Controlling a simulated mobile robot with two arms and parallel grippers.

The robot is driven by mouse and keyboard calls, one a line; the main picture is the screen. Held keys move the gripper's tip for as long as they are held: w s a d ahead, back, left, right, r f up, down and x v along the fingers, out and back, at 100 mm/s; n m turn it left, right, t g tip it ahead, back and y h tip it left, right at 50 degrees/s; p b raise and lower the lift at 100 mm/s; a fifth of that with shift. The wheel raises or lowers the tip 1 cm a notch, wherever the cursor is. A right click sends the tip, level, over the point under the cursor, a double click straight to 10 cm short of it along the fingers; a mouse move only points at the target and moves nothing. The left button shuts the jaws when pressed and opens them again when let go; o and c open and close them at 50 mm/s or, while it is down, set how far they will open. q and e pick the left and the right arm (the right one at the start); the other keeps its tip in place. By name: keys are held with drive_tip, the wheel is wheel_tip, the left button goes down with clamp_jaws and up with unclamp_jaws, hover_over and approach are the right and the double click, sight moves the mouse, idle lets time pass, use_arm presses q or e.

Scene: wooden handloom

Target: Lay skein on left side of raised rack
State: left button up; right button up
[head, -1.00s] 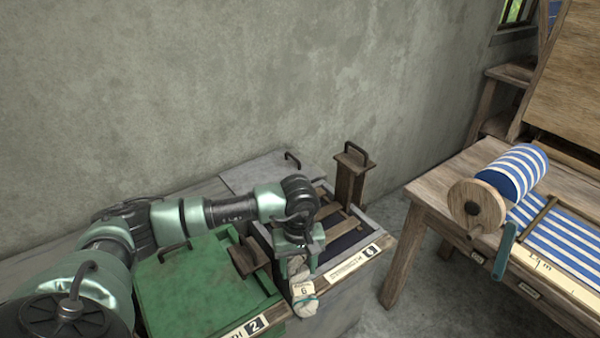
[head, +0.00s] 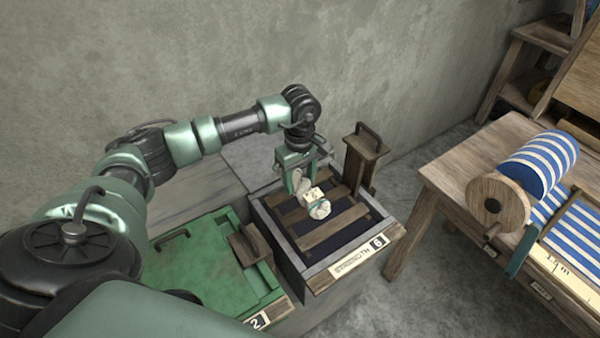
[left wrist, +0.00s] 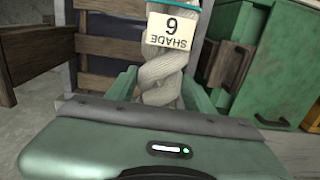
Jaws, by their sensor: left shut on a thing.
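The skein (head: 319,209) is a pale twisted bundle with a teal tie and a cream tag. In the left wrist view the skein (left wrist: 163,77) stretches away from my jaws, and its tag reads "SHADE 6". My left gripper (head: 299,184) is shut on the skein over the rack in the vat marked 6. The rack (head: 335,227) is several brown wooden slats across the dark vat (head: 318,285), near rim level. The skein is over the left to middle part of the slats; I cannot tell if it touches them. My right gripper is out of view.
A wooden post with a handle (head: 363,156) stands at the vat's right side. A green lid (head: 195,262) covers the vat marked 2 at left. The loom (head: 455,165) with blue-striped cloth stands at right, across a floor gap. A grey wall rises behind.

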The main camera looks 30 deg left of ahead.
use_arm(q)
drive_tip(key=shift+s+d+f+b, duration=0.1)
drive_tip(key=shift+f+b, duration=0.15)
drive_tip(key=shift+f, duration=0.3)
drive_tip(key=shift+s+d+f+b, duration=0.1)
drive_tip(key=shift+f+b, duration=0.15)
drive_tip(key=shift+f, duration=0.25)
drive_tip(key=shift+w+a+f+b, duration=0.15)
drive_tip(key=shift+f+b, duration=0.2)
drive_tip(key=shift+f, duration=0.4)
wheel_tip(320, 180, down, 4)
drive_tip(key=shift+w+a+r+b, duration=0.1)
drive_tip(key=shift+b, duration=1)
wheel_tip(320, 180, down, 3)
drive_tip(key=b, duration=0.2)
drive_tip(key=shift+b, duration=0.4)
drive_tip(key=shift+f, duration=0.2)
drive_tip(key=shift+r, duration=0.1)
drive_tip(key=o, duration=1.6)
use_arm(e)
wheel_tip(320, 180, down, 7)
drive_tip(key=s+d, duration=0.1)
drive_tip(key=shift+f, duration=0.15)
